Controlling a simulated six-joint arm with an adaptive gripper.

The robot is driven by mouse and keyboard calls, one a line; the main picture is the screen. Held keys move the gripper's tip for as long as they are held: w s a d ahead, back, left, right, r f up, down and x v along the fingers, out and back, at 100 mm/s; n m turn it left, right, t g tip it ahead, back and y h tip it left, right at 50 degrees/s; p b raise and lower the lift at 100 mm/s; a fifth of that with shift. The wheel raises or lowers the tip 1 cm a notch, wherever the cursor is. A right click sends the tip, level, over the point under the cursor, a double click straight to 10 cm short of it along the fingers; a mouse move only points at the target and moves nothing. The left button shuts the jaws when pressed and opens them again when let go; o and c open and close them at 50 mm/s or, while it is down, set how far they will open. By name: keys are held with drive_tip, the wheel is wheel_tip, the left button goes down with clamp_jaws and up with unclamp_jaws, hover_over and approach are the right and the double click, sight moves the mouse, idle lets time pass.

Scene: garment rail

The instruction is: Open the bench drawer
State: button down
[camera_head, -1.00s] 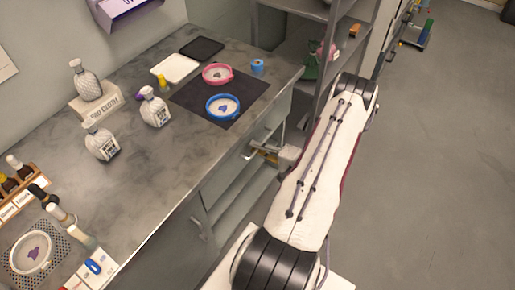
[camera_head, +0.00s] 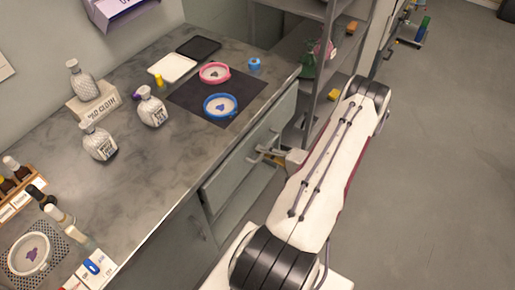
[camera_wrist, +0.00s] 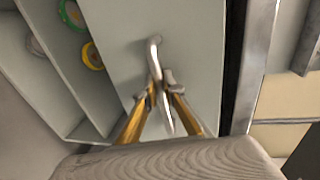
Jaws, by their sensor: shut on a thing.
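The bench drawer (camera_head: 228,178) is a grey front under the worktop in the head view. It appears to stand slightly out from the bench. Its curved silver handle (camera_wrist: 154,50) shows clearly against the grey front in the wrist view. My gripper (camera_head: 268,155) is at the handle in the head view. In the wrist view my gripper (camera_wrist: 157,88) has its gold fingers with grey tips closed around the handle.
The bench top (camera_head: 150,190) holds bottles, a blue dish (camera_head: 221,107) and a pink dish (camera_head: 214,72) on a dark mat. A grey shelf unit (camera_head: 319,90) stands beyond the bench.

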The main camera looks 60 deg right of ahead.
drive_tip(key=f+v, duration=0.2)
drive_tip(key=v, duration=0.9)
drive_tip(key=s+f+v, duration=0.1)
drive_tip(key=f+v, duration=0.1)
drive_tip(key=v, duration=0.9)
drive_tip(key=shift+f, duration=0.3)
drive_tip(key=shift+s, duration=0.1)
drive_tip(key=c, duration=2.4)
unclamp_jaws()
drive_tip(key=shift+v, duration=5.95)
